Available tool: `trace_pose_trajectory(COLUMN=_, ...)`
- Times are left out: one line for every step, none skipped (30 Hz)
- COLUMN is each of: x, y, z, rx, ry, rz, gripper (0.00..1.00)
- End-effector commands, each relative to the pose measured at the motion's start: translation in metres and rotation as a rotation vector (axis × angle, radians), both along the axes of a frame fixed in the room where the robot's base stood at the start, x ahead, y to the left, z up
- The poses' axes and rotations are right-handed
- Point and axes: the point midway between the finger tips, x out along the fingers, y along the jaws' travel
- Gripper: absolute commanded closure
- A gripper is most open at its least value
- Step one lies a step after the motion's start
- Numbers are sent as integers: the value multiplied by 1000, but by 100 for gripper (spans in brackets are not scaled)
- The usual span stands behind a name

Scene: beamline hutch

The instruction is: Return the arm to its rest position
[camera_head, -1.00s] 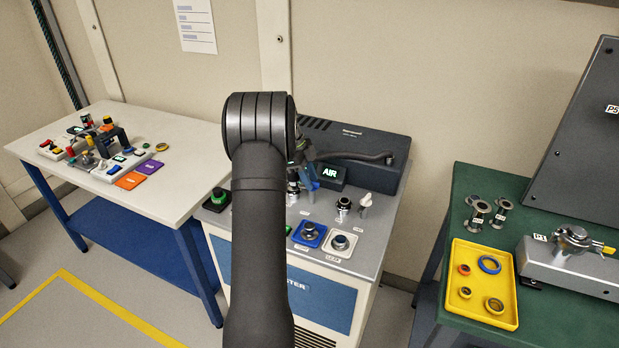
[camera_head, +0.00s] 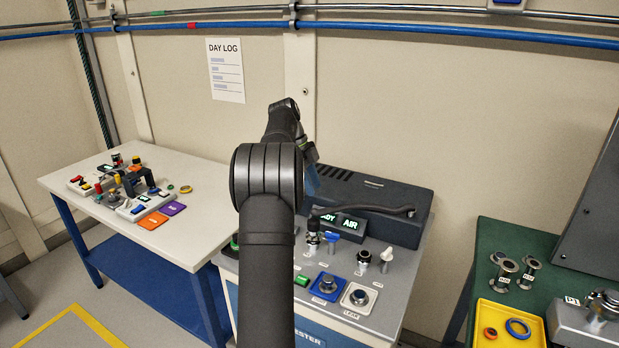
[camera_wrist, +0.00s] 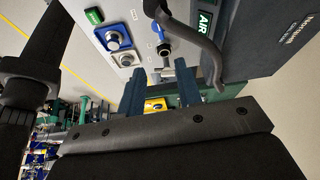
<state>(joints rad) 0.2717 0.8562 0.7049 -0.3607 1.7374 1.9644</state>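My gripper (camera_wrist: 161,84) shows in the wrist view with its two blue-grey fingers apart and nothing held between them. In the head view my arm rises in front of the grey leak-tester cabinet (camera_head: 345,262). Only a bluish part of my gripper (camera_head: 311,180) shows there, beside my arm and above the cabinet top, apart from the controls. The rest of it is hidden behind my arm.
The cabinet carries a lit AIR display (camera_head: 350,224), a blue-framed knob (camera_head: 327,286), a white-framed knob (camera_head: 359,297) and a black hose (camera_head: 375,209). A white table (camera_head: 205,195) with small devices stands left. A green bench (camera_head: 520,238) with a yellow tray (camera_head: 483,338) stands right.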

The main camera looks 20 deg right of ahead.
Motion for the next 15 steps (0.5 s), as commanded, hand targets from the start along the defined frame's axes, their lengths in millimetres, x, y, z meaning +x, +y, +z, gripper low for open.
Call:
trace_pose_trajectory(x=2, y=2, z=6, rx=0, ry=-2, rz=1, gripper=68)
trace_pose_trajectory(x=3, y=3, z=8, rx=-1, ry=-1, rz=0, gripper=68)
trace_pose_trajectory(x=3, y=4, z=12, rx=0, ry=0, rz=-1, gripper=68)
trace_pose_trajectory(x=4, y=4, z=13, rx=0, ry=0, rz=-1, gripper=68)
trace_pose_trajectory(x=4, y=5, z=15, rx=0, ry=0, rz=-1, gripper=68)
trace_pose_trajectory(x=4, y=5, z=16, rx=0, ry=0, rz=-1, gripper=68)
trace_pose_trajectory(x=4, y=5, z=17, rx=0, ry=0, rz=-1, gripper=68)
trace_pose_trajectory(x=5, y=5, z=17, rx=0, ry=0, rz=-1, gripper=68)
trace_pose_trajectory(x=5, y=5, z=18, rx=0, ry=0, rz=-1, gripper=68)
trace_pose_trajectory(x=5, y=5, z=18, rx=0, ry=0, rz=-1, gripper=68)
trace_pose_trajectory(x=5, y=5, z=18, rx=0, ry=0, rz=-1, gripper=68)
trace_pose_trajectory(x=5, y=5, z=18, rx=0, ry=0, rz=-1, gripper=68)
trace_pose_trajectory(x=5, y=5, z=18, rx=0, ry=1, rz=-1, gripper=68)
trace_pose_trajectory(x=5, y=5, z=18, rx=0, ry=0, rz=-1, gripper=68)
trace_pose_trajectory(x=5, y=5, z=18, rx=0, ry=0, rz=-1, gripper=68)
